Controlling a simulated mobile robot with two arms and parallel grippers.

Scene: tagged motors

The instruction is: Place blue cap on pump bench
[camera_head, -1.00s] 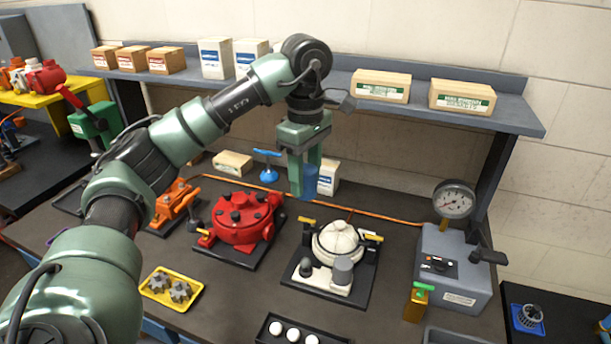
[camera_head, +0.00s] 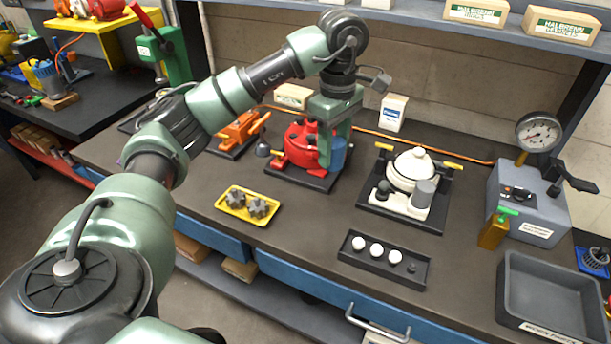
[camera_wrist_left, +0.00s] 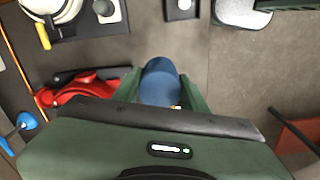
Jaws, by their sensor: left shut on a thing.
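The blue cap (camera_head: 338,153) is held between the fingers of my left gripper (camera_head: 333,150), which is shut on it. In the head view they overlap the right side of the red pump (camera_head: 300,140), above the pump bench (camera_head: 310,215). The height of the cap over the bench is hard to tell. In the left wrist view the rounded blue cap (camera_wrist_left: 160,82) shows between the green fingers (camera_wrist_left: 158,88), with the dark bench top beyond. My right gripper is not in view.
A white pump (camera_head: 412,168) stands right of the red one. A yellow tray with gears (camera_head: 240,216), a black holder with white discs (camera_head: 361,268), a gauge box (camera_head: 530,205) and an empty grey tray (camera_head: 548,315) surround bare bench. A shelf (camera_head: 430,22) runs above.

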